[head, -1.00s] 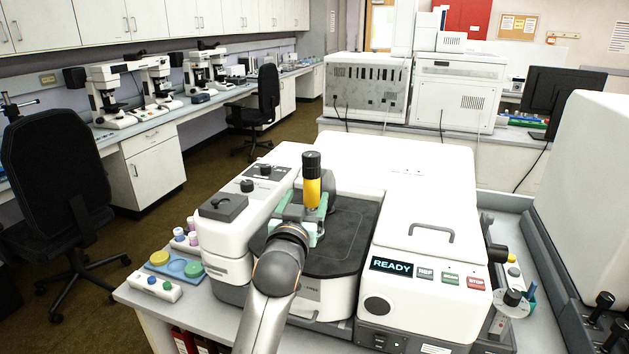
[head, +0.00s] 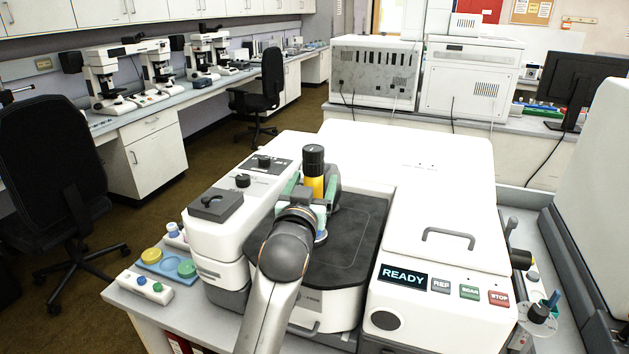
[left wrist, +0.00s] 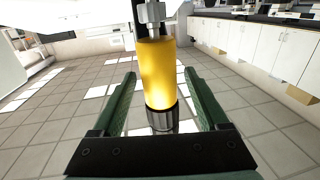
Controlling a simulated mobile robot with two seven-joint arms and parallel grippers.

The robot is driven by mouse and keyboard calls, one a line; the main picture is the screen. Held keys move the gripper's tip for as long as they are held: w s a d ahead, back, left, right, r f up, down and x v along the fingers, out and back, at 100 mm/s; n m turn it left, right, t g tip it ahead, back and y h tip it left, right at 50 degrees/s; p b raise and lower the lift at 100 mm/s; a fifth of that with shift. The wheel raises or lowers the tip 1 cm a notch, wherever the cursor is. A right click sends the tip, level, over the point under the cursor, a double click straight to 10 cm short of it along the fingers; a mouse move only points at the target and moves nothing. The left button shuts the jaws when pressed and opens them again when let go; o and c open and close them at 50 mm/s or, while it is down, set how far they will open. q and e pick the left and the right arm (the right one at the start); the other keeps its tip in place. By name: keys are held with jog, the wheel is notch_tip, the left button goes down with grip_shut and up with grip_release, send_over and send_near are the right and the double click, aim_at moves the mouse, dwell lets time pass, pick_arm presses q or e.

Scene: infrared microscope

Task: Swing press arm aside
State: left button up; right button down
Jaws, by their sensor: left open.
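The press arm shows as a yellow post with a black knurled knob (head: 314,160) on top, standing upright on the white infrared microscope (head: 440,190). In the left wrist view the yellow post (left wrist: 158,75) stands between my green fingers, with a gap on each side. My left gripper (head: 306,190) is open around the post; its green fingertips reach to either side of it. The left gripper also shows in the left wrist view (left wrist: 160,100). My arm hides the lower part of the post and its base. My right gripper is not in view.
The instrument's dark sample deck (head: 355,235) lies right of my gripper. The white housing with a grey handle (head: 448,238) and a READY display (head: 403,276) stands further right. A blue tray with coloured lids (head: 165,264) is at the left.

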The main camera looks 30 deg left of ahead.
pick_arm(q)
grip_shut()
dwell(0.6)
dwell(0.3)
